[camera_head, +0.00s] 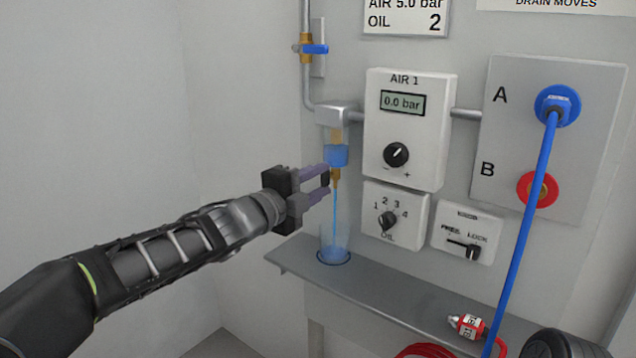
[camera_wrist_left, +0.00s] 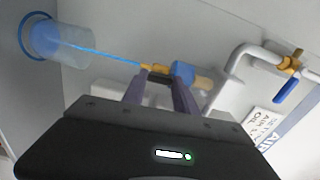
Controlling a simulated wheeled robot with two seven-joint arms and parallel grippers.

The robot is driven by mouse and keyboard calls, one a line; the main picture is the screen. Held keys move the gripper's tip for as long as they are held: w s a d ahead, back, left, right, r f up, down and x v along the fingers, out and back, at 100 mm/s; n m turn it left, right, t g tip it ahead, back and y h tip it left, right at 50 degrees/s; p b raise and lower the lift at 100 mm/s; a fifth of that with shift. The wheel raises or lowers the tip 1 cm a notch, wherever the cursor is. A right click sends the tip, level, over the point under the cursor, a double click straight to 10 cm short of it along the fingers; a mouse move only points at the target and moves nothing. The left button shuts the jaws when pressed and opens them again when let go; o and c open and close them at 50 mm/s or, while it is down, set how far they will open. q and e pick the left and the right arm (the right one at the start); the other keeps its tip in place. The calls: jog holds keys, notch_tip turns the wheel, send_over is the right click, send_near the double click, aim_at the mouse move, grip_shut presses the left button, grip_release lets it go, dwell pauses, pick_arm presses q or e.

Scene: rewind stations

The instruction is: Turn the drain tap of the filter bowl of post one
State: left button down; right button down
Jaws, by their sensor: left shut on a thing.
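The filter bowl (camera_head: 337,154) with blue liquid hangs under a grey housing on the wall panel. Its brass drain tap (camera_head: 336,178) is at the bottom, and a thin blue stream runs from it into a clear cup (camera_head: 334,243) on the shelf. My left gripper (camera_head: 327,184) reaches in from the left and is shut on the drain tap. In the left wrist view the bowl (camera_wrist_left: 182,72) and the brass tap (camera_wrist_left: 150,67) show at the fingertips (camera_wrist_left: 160,80). The stream runs left into the cup (camera_wrist_left: 68,48).
The AIR 1 box (camera_head: 405,128) reads 0.0 bar, close right of the bowl. The OIL selector (camera_head: 396,215) and a lock switch (camera_head: 467,232) are below. A blue-handled valve (camera_head: 314,49) is above. A blue hose (camera_head: 533,200) hangs at right from port A. The left side is clear.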

pick_arm(q)
jog(key=c, duration=1)
grip_release()
jog(key=shift+o, duration=0.2)
jog(key=shift+s+a, duration=0.1)
jog(key=v, duration=0.7)
jog(key=shift+s+p, duration=0.2)
jog(key=shift+p, duration=0.15)
jog(key=shift+a, duration=0.2)
